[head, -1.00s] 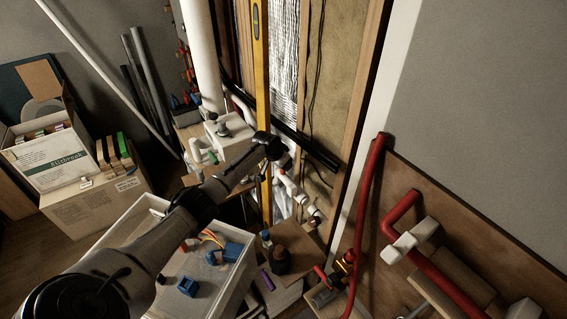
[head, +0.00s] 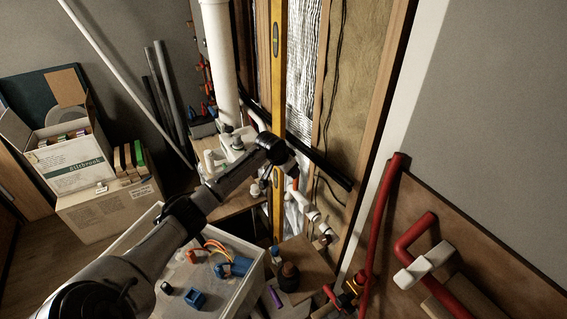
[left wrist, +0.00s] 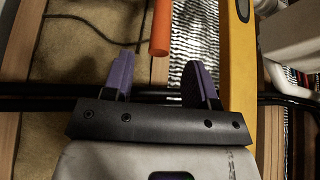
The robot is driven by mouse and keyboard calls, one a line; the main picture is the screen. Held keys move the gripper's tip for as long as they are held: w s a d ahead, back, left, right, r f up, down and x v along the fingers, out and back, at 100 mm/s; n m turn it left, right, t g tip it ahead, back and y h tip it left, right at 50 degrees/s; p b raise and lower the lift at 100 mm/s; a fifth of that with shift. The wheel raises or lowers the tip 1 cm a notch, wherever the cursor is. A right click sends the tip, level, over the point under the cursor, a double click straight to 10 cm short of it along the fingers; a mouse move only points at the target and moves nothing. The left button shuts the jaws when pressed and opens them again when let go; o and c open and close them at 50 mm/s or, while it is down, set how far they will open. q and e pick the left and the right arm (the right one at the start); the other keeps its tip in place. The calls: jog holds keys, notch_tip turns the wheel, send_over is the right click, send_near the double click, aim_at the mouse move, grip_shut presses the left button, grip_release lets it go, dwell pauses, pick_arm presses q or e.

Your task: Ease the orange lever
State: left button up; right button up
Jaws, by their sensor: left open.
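In the left wrist view, an orange rod-like piece (left wrist: 161,30) hangs down from the top edge, its blunt end above the gap between my fingers; it looks like the orange lever, but its upper part is out of view. My left gripper (left wrist: 160,68) has two purple fingers spread apart with nothing between them. In the head view my left gripper (head: 294,167) is by the yellow level, near the wall opening. My right gripper is not in view.
The yellow level (head: 277,95) stands upright beside silvery foil (head: 303,70). A black pipe (head: 325,170) crosses the opening. White pipe fittings (head: 312,212) lie below. A white bin (head: 240,300) of parts is under my left arm. Red pipes (head: 380,220) stand at the right.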

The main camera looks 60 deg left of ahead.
pick_arm(q)
jog(key=v, duration=0.5)
jog(key=shift+s+r, duration=0.2)
jog(key=shift+r, duration=0.05)
dwell(0.3)
